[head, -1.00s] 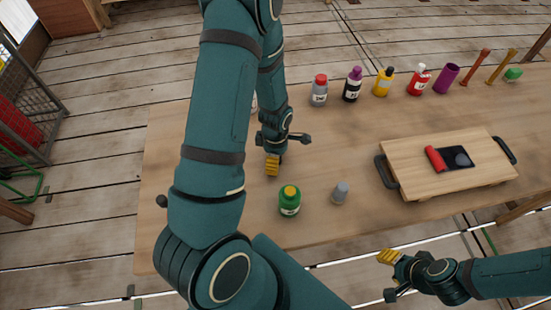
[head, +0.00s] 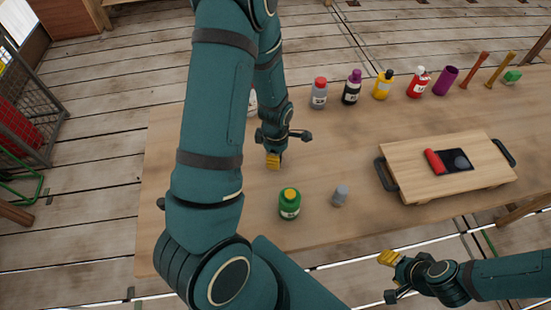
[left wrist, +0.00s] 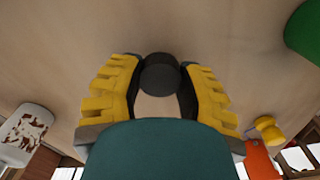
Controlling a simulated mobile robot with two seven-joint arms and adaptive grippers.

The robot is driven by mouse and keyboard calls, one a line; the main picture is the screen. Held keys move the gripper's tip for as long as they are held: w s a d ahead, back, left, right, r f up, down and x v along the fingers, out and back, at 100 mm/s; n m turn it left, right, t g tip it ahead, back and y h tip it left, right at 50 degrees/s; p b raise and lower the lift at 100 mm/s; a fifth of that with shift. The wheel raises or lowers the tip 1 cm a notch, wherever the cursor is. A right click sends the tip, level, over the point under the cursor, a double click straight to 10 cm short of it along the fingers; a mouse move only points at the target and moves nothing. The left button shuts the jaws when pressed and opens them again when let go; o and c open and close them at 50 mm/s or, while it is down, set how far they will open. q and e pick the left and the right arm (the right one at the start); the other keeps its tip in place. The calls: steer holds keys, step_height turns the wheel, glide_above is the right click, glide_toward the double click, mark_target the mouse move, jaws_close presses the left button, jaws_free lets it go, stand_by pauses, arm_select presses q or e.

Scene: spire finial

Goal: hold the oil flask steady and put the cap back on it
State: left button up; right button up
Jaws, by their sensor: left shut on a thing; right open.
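My left gripper (head: 274,161) is low over the table, left of centre. In the left wrist view its yellow-padded fingers (left wrist: 159,82) are shut on a small dark round thing (left wrist: 160,72). I cannot tell whether this is the cap or part of the flask; in the head view it is mostly hidden. No flask is clearly marked as the oil flask. A green bottle with a yellow top (head: 289,204) stands nearest, and a small grey bottle (head: 340,196) stands right of it. My right gripper (head: 388,277) is open and empty, off the table's front edge.
A wooden board with dark handles (head: 408,170) is at the right, with a red cylinder (head: 434,161) and a dark plate (head: 466,167). Several bottles, including a yellow one (head: 383,86), line the back. The table (head: 335,140) is clear in the middle.

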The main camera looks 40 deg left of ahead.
arm_select(q)
step_height(320, 180, up, 8)
steer(key=shift+f+p, duration=0.2)
steer(key=shift+p, duration=0.55)
arm_select(e)
steer(key=shift+w+d+r, duration=0.1)
steer(key=shift+w+r, duration=0.15)
steer(key=shift+r, duration=0.6)
steer(key=shift+o, duration=0.5)
arm_select(q)
steer(key=shift+w+d+m, duration=0.1)
steer(key=shift+d+m, duration=0.15)
steer(key=shift+m, duration=0.15)
steer(key=w+d+m, duration=0.2)
steer(key=d+m, duration=0.5)
steer(key=m, duration=0.4)
steer(key=w+d+r+m, duration=0.1)
steer(key=w+d+m, duration=0.1)
steer(key=d+m, duration=0.6)
steer(key=m, duration=0.4)
steer(key=shift+w+b, duration=0.3)
arm_select(e)
steer(key=shift+s+f, duration=0.1)
steer(key=shift+f, duration=0.15)
arm_select(q)
steer(key=shift+r, duration=0.1)
arm_select(e)
steer(key=shift+r, duration=0.1)
steer(key=shift+c, duration=0.6)
